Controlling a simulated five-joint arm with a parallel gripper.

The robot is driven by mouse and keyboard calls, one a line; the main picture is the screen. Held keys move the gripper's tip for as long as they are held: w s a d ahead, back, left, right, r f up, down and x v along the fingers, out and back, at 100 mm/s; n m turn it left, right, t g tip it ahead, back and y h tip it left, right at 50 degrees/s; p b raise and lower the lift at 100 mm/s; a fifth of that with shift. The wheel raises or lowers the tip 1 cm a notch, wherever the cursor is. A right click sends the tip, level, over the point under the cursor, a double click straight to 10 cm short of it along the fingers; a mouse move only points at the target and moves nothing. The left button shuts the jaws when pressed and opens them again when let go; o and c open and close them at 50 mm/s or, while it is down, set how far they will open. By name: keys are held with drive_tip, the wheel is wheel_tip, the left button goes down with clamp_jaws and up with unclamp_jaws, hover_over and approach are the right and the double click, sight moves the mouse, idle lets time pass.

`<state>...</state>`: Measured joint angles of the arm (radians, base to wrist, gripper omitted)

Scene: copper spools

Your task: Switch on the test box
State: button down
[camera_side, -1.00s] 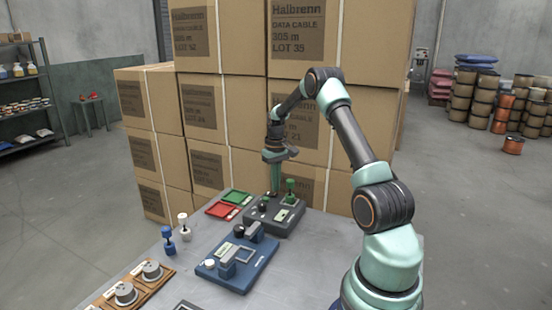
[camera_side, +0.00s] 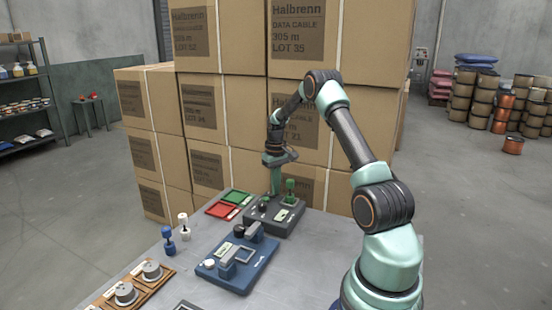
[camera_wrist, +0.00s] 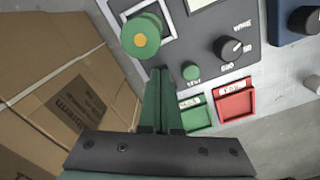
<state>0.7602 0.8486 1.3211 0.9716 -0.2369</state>
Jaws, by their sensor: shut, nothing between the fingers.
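The test box (camera_side: 262,226) is a dark grey box at the back of the table. In the wrist view its top (camera_wrist: 215,22) carries a black dial (camera_wrist: 232,49), a small green button (camera_wrist: 190,72) and a green post with a yellow centre (camera_wrist: 141,37). The dial's small labels are hard to read. My gripper (camera_side: 275,193) points down over the box. In the wrist view its green fingers (camera_wrist: 160,72) are together and empty, with the tips left of the green button and below the green post. I cannot tell whether the tips touch the box.
Red (camera_side: 221,210) and green (camera_side: 237,197) trays lie left of the box. A blue device (camera_side: 233,274) with a black knob stands in front. Blue (camera_side: 169,241) and white (camera_side: 184,225) posts stand to the left. Stacked cartons (camera_side: 230,110) rise close behind my gripper.

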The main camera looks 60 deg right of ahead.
drive_tip(key=shift+f, duration=0.3)
drive_tip(key=shift+r, duration=3.55)
